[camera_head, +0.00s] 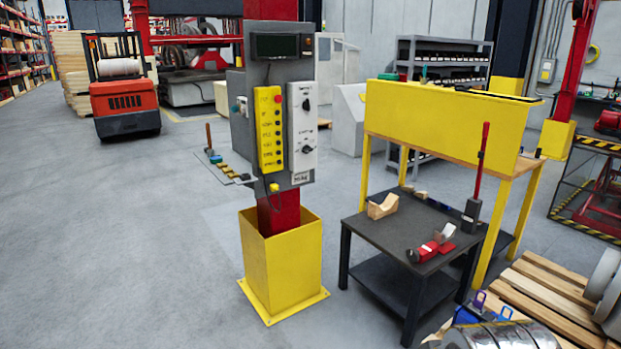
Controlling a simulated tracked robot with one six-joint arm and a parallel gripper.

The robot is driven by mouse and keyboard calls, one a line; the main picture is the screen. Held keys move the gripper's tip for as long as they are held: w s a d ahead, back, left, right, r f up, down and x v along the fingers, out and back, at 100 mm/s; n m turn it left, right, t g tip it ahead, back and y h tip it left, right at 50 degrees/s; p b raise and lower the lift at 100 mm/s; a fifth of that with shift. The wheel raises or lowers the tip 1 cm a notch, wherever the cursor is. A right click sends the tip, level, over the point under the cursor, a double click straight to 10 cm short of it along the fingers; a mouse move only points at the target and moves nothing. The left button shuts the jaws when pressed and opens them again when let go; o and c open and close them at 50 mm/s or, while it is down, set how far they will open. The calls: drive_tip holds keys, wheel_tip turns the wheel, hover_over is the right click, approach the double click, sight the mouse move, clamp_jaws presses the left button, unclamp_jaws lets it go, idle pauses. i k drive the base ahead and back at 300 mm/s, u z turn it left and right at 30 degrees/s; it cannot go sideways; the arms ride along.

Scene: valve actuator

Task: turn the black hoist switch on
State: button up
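A grey control post (264,85) stands in the middle of the camera_head view on a red column. Its white panel (303,127) carries two black rotary knobs, an upper black knob (306,104) and a lower black knob (307,149). The labels are too small to read, so I cannot tell which one is the hoist switch or how it is set. A yellow panel (269,128) with a red button and several black buttons sits to the left of the white panel. My gripper is not in view.
A yellow guard box (281,265) surrounds the column's foot. A small tray (226,168) juts out left. A dark table (413,230) with tools stands at the right, beside a yellow-backed bench (440,125). Pallets (545,300) lie lower right. The floor at left is clear.

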sight(305, 105)
drive_tip(key=i, duration=1.75)
drive_tip(key=u, duration=0.5)
drive_tip(key=i, duration=0.8)
drive_tip(key=u, duration=0.35)
drive_tip(key=i, duration=0.8)
drive_tip(key=u, duration=0.25)
